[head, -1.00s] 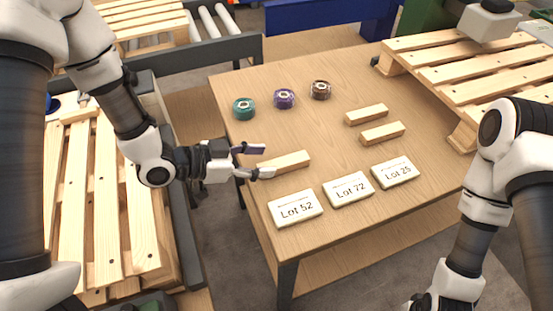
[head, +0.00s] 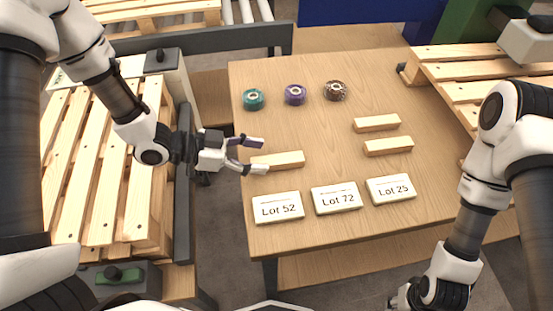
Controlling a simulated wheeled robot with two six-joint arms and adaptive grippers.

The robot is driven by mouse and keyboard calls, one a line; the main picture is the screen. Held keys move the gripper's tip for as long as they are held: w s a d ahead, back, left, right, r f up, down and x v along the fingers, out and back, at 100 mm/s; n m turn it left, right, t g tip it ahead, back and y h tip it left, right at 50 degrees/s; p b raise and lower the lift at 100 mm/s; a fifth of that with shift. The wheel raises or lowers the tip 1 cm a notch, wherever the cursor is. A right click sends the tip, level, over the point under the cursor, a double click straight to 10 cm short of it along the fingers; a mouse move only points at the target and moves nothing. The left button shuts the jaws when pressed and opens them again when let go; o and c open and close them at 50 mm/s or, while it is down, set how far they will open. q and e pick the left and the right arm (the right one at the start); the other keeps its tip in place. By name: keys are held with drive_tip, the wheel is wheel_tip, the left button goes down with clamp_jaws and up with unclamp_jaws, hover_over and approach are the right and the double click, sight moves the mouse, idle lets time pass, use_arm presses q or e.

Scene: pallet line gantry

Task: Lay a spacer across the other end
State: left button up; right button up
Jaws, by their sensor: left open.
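Three light wooden spacers lie on the wooden table (head: 310,130). The nearest-left spacer (head: 280,161) lies just beside my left gripper (head: 257,156). That gripper is open, with its fingertips at the spacer's left end, and I cannot tell whether they touch it. The two other spacers, one at the upper right (head: 377,124) and one just below it (head: 388,146), lie apart from it. My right gripper (head: 402,298) is low at the bottom edge, partly cut off, and its fingers are not clear.
Teal (head: 253,99), purple (head: 295,95) and brown (head: 335,91) rolls stand at the back of the table. Cards for Lot 52 (head: 278,208), Lot 72 (head: 338,198) and Lot 25 (head: 391,189) lie along the front. A slatted pallet (head: 97,170) is at left, another (head: 463,68) at right.

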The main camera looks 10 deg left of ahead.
sight(279, 159)
use_arm(q)
drive_tip(key=x, duration=0.6)
drive_tip(key=shift+s, duration=0.1)
clamp_jaws()
drive_tip(key=shift+a+r, duration=0.1)
